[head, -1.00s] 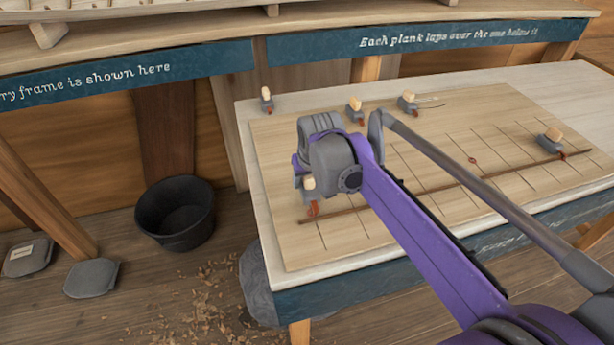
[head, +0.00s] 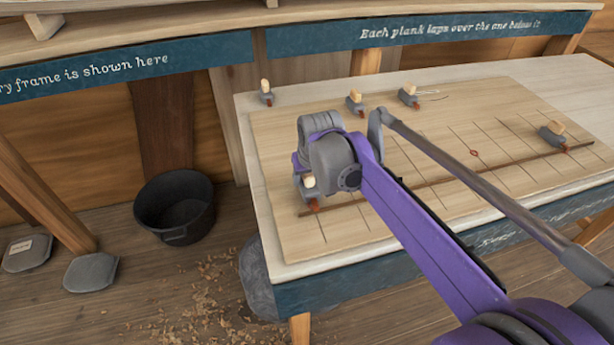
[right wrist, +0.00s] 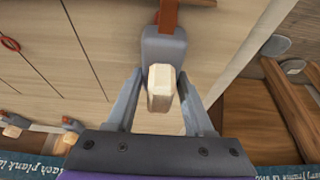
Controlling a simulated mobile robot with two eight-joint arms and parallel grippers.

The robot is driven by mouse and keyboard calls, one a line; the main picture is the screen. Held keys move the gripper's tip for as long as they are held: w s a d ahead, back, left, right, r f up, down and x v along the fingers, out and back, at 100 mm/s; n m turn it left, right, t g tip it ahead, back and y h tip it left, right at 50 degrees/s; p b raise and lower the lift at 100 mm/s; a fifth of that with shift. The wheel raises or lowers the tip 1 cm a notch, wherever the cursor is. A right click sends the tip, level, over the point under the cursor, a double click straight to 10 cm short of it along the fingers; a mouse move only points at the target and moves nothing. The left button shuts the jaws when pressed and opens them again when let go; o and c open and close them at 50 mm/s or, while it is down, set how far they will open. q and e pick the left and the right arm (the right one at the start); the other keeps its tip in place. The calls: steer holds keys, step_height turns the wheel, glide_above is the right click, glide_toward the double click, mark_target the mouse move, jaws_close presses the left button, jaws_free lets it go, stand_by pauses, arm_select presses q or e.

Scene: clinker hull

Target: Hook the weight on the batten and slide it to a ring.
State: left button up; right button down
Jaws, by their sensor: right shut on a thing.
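My right gripper (right wrist: 162,78) is shut on a grey weight (right wrist: 163,46) by its pale wooden knob. The weight's red-brown hook (right wrist: 168,14) points away from the gripper. In the head view this weight (head: 309,196) is partly hidden by my wrist, and its hook is at the left end of the dark batten (head: 432,184). I cannot tell whether the hook touches the batten. Another weight (head: 552,135) sits at the batten's right end. A red ring (head: 474,153) is marked on a line of the board, behind the batten; it also shows in the right wrist view (right wrist: 10,44). My left gripper is out of view.
Several more weights stand along the board's back edge, such as one at the back left corner (head: 266,95). The pale lined board (head: 285,150) lies on the table (head: 580,85). My right arm covers part of the board. A black tub (head: 175,207) is on the floor.

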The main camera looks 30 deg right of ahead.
steer(key=shift+f, duration=0.45)
stand_by(0.3)
steer(key=shift+w, duration=0.2)
stand_by(0.5)
steer(key=shift+w+d, duration=0.2)
steer(key=shift+w, duration=0.35)
steer(key=shift+w+d, duration=0.15)
steer(key=shift+w, duration=0.35)
steer(key=shift+f, duration=0.15)
stand_by(0.4)
steer(key=shift+c, duration=1)
jaws_free()
steer(key=shift+s, duration=0.1)
